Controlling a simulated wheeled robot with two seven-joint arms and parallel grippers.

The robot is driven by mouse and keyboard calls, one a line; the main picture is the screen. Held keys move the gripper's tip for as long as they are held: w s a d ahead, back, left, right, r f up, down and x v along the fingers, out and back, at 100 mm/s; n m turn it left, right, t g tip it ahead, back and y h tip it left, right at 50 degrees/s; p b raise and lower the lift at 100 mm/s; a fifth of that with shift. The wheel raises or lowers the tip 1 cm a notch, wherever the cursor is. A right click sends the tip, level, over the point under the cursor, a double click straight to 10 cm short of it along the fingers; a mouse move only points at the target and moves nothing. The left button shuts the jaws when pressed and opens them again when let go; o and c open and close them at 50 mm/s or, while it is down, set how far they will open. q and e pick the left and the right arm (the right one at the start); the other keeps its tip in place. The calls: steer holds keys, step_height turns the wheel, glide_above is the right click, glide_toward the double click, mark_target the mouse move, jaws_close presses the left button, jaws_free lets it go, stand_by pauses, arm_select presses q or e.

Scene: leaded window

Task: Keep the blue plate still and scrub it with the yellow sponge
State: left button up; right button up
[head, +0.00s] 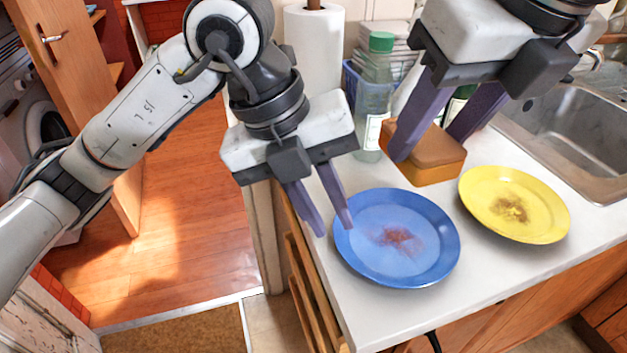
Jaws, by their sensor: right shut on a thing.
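The blue plate (425,262) lies on the white counter, with a reddish-brown stain in its middle. My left gripper (334,229) is at the plate's left rim, with a gap between its fingers. One fingertip overlaps the rim in the picture and the other is just outside it; contact cannot be told. My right gripper (425,147) is shut on the yellow sponge (437,174), a block with a brown top and an orange-yellow side, behind the blue plate. Whether the sponge touches the counter is unclear.
A yellow plate (540,215) with a brown stain lies right of the blue plate. A green-capped bottle (376,90), a paper roll (315,50) and a blue basket (349,80) stand behind. The sink (575,125) is at right. The counter's front edge is near the blue plate.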

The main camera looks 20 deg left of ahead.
arm_select(q)
steer(key=shift+x, duration=1.85)
jaws_close()
arm_select(e)
steer(key=shift+f, duration=0.1)
glide_above(400, 247)
step_height(400, 247, down, 13)
steer(key=shift+r, duration=0.1)
